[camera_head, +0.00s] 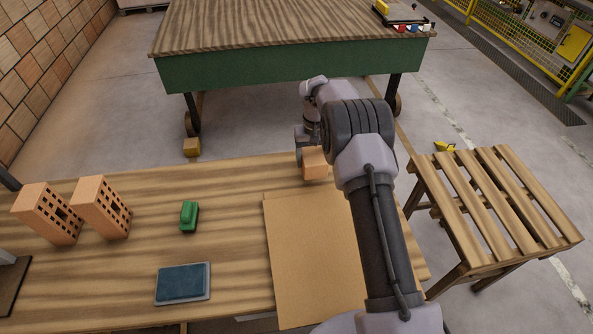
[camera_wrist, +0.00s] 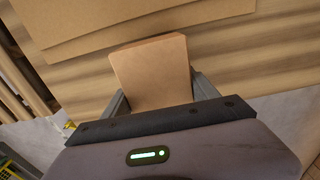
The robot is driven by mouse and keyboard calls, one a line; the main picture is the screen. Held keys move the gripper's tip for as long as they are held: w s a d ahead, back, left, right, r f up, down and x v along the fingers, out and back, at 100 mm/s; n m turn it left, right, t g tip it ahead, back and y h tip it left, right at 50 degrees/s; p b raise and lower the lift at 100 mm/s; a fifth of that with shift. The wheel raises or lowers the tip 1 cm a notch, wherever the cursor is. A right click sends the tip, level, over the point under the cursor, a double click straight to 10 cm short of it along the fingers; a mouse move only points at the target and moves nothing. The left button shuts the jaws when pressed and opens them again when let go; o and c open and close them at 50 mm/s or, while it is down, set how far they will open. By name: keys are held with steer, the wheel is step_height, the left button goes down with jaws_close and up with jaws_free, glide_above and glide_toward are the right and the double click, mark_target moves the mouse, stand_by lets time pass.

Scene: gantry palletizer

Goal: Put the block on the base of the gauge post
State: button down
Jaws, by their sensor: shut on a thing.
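The block (camera_head: 315,163) is plain, light brown and box-shaped. My gripper (camera_head: 305,157) is shut on it near the far edge of the wooden table, just beyond the cardboard sheet. In the wrist view the block (camera_wrist: 152,72) sits between the two grey fingers of my gripper (camera_wrist: 158,95). I cannot tell whether the block touches the table. No gauge post shows clearly. A dark brown plate with a grey part (camera_head: 12,283) is cut off at the left edge; I cannot tell whether it is the post's base.
On the wooden table (camera_head: 130,275) are two holed bricks (camera_head: 101,207), a green object (camera_head: 189,216), a blue-topped pad (camera_head: 183,283) and a cardboard sheet (camera_head: 310,260). A slatted wooden stand (camera_head: 490,205) is at right. A green-sided workbench (camera_head: 290,68) stands behind.

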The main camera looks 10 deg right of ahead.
steer(key=shift+w+d, duration=0.3)
steer(key=shift+d, duration=0.1)
steer(key=shift+d+f, duration=0.1)
steer(key=shift+f, duration=0.1)
step_height(320, 180, down, 3)
steer(key=shift+f+b, duration=0.1)
steer(key=shift+b, duration=0.95)
steer(key=shift+c, duration=1.1)
jaws_free()
